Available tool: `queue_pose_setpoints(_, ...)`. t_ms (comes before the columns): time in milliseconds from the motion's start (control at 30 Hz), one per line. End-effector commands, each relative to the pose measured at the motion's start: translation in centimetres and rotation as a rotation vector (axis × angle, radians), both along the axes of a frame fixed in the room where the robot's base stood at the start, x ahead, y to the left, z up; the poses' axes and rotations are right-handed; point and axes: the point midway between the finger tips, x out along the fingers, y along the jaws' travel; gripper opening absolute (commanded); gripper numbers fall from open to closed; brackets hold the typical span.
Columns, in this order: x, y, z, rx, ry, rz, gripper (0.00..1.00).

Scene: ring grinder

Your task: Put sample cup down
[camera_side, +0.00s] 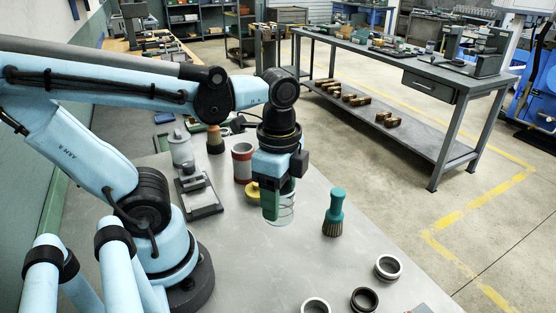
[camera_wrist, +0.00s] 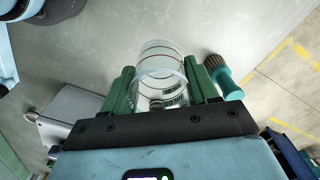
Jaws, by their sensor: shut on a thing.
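The sample cup (camera_side: 285,211) is a clear, glassy cylinder. My gripper (camera_side: 276,203) is shut on it, with green fingers at its sides, and holds it roughly upright over the grey bench (camera_side: 295,260). Whether the cup's base touches the bench cannot be told. In the wrist view the cup (camera_wrist: 160,62) sits between the two green fingers of my gripper (camera_wrist: 160,88), its round end and lines showing against the grey surface.
A teal-handled brush (camera_side: 335,208) stands right of the cup. Rings (camera_side: 388,267) lie at the front right. A black-framed device (camera_side: 199,200) stands left.

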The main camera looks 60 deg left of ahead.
Motion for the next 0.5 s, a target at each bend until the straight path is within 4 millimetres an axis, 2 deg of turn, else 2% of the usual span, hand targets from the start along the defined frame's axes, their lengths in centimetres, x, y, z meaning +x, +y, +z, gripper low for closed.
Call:
queue_pose_setpoints(33,-1.0,-0.6,-0.4,0.000,0.000,-0.052,0.29)
queue_pose_setpoints(200,-3.3,-1.6,-1.3,0.000,0.000,-0.181,0.29)
queue_pose_setpoints(500,-4.5,-2.2,-2.8,0.000,0.000,-0.258,0.29)
